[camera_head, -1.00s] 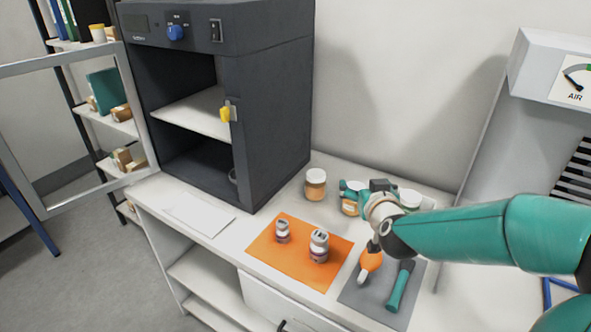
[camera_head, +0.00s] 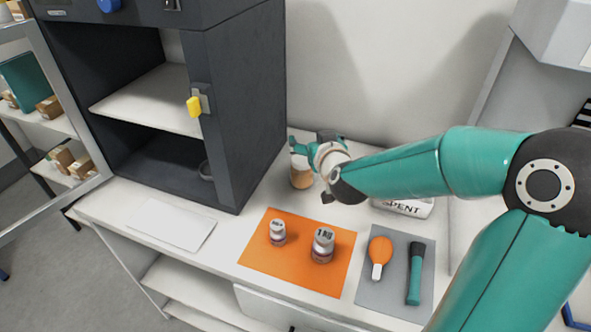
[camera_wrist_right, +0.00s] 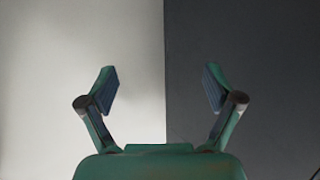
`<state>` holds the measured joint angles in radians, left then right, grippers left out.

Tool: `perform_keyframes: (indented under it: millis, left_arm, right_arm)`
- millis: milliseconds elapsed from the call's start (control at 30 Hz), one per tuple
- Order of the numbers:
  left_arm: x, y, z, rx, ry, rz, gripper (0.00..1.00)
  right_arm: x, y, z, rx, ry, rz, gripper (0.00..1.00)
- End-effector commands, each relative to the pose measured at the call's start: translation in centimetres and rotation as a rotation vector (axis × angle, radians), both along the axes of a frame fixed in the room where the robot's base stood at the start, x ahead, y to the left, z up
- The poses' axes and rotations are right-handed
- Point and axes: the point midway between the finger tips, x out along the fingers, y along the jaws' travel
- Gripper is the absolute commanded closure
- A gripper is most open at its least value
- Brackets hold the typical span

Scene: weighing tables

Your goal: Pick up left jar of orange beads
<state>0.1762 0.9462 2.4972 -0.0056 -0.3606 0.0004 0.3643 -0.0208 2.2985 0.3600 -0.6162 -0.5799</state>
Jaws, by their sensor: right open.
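A jar of orange beads (camera_head: 301,180) stands on the white bench beside the dark oven, its top hidden behind my right gripper. My right gripper (camera_head: 297,149) is level with the jar's top or above it in the head view; I cannot tell whether it touches the jar. In the right wrist view the right gripper (camera_wrist_right: 160,88) has its fingers spread apart, with only pale wall and a dark panel between and behind them. The other jars are hidden behind my right arm. My left gripper is out of view.
A grey mat (camera_head: 372,296) holds an orange-headed tool (camera_head: 380,257) and a teal-handled tool (camera_head: 415,273). The open dark oven (camera_head: 240,100) stands close on the left. A lettered white box (camera_head: 405,208) is behind.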

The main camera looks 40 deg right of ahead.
Motion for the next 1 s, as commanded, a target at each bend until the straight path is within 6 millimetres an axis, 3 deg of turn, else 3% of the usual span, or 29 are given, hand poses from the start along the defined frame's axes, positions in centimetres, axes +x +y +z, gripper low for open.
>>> perform_keyframes:
  millis: [33, 600, 1000]
  left_arm:
    - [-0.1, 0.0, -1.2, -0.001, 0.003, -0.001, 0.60]
    - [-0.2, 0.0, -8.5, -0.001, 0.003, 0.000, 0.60]
    - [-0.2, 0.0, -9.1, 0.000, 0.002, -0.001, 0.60]
  right_arm:
    - [0.1, 0.1, -1.1, 0.001, 0.000, 0.003, 0.09]
    - [0.2, 0.3, -8.5, 0.000, 0.000, 0.006, 0.09]
    - [2.3, -0.8, -10.0, 0.001, 0.001, 0.005, 0.09]
